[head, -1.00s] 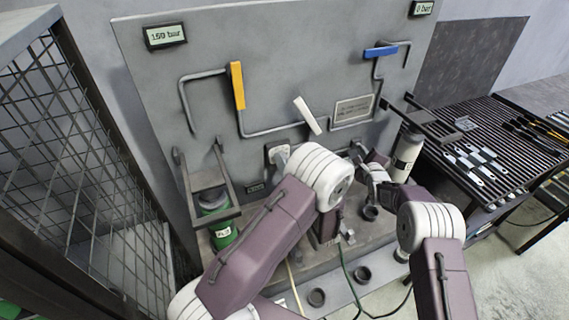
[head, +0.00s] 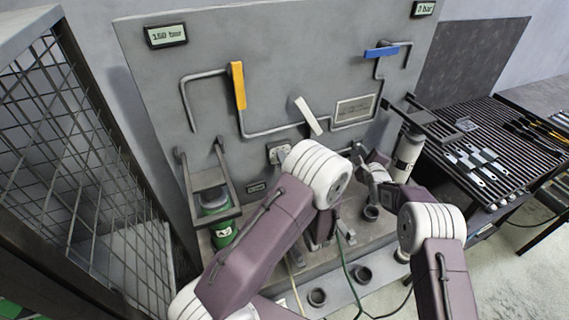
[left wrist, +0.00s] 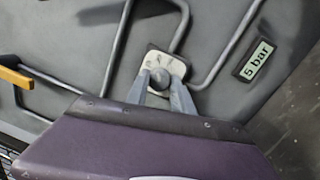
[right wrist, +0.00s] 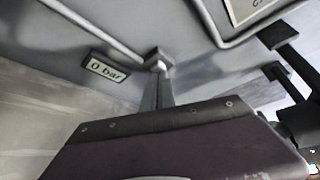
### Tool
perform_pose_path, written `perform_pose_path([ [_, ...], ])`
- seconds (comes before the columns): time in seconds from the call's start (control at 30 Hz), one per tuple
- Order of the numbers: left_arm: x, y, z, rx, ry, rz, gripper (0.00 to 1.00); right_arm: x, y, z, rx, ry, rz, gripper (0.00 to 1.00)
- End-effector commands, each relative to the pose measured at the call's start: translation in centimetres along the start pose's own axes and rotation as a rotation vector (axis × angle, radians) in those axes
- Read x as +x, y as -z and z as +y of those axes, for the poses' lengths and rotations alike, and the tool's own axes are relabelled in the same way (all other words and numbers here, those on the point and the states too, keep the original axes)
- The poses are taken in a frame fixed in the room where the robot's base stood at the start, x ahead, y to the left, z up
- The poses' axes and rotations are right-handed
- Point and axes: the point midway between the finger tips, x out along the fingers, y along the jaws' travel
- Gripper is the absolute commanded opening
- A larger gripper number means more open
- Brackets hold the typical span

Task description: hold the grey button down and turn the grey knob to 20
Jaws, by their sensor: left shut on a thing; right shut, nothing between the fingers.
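The grey knob (left wrist: 160,77) sits on a pale plate (left wrist: 178,68) on the grey panel in the left wrist view. My left gripper (left wrist: 163,88) is shut on it, one finger on each side. The pale plate shows in the head view (head: 272,154), partly hidden by my left arm. My right gripper (right wrist: 157,92) is shut and empty. Its tips are at a small grey button fitting (right wrist: 157,60); whether the button is pressed in is too small to tell. A display (left wrist: 257,60) beside the knob appears to read 5 bar; a display (right wrist: 104,69) left of the button appears to read 0 bar.
The panel carries an orange lever (head: 238,85), a blue lever (head: 381,52), a white lever (head: 308,116) and pipes. Upper displays read 150 bar (head: 166,35) and 0 bar (head: 424,8). A mesh cage (head: 80,160) stands left, a slatted table (head: 480,130) right.

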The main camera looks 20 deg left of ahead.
Motion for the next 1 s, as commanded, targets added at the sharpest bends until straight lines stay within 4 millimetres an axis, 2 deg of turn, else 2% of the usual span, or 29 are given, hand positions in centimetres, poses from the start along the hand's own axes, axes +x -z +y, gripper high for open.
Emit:
perform_pose_path([
  [0.33, 0.1, -0.2, 0.3, -0.004, -0.007, -0.003, 0.00, 0.0, -0.1, -0.1, -0.001, 0.001, -0.001, 0.00],
  [0.37, 0.1, -0.2, 0.3, -0.004, -0.007, -0.003, 0.34, 0.0, -0.1, -0.1, -0.001, 0.001, -0.001, 0.00],
  [0.4, 0.1, -0.2, 0.3, -0.004, -0.007, -0.003, 0.45, 0.0, -0.1, -0.1, -0.001, 0.001, -0.001, 0.00],
  [0.43, 0.1, -0.1, 0.3, -0.004, -0.006, -0.003, 0.50, 0.0, -0.1, -0.1, -0.001, 0.001, -0.001, 0.00],
  [0.77, -0.3, -0.1, 0.1, -0.001, -0.002, -0.002, 0.50, 0.0, -0.1, -0.1, 0.000, 0.001, -0.001, 0.00],
  [0.87, -1.8, -0.2, 0.0, -0.001, 0.001, -0.006, 0.50, 0.0, -0.1, -0.1, 0.000, 0.001, -0.001, 0.00],
  [1.0, -5.4, -0.3, 0.0, 0.001, 0.000, -0.010, 0.50, 0.0, -0.1, -0.1, 0.000, 0.001, -0.001, 0.00],
])
